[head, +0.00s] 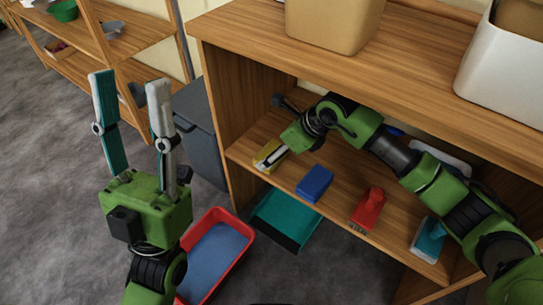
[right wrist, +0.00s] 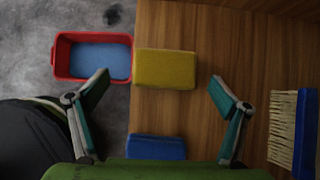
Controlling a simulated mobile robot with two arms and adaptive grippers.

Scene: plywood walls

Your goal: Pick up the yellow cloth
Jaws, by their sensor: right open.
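The yellow cloth (head: 264,153) is a small block-like piece at the left front of the lower shelf. In the right wrist view the yellow cloth (right wrist: 165,69) lies flat at the shelf's edge, just ahead of the fingers. My right gripper (head: 272,130) reaches into the shelf over it. Its fingers stand wide apart on either side of the cloth's line, and the right gripper (right wrist: 158,84) holds nothing. One finger partly hides the cloth in the head view. My left gripper (head: 128,80) is raised at the left, fingers apart and empty.
A blue block (head: 315,183), red brush (head: 369,207) and teal item (head: 430,238) sit along the shelf (head: 340,212). The unit's top overhangs my right arm. A brush (right wrist: 283,125) lies at right.

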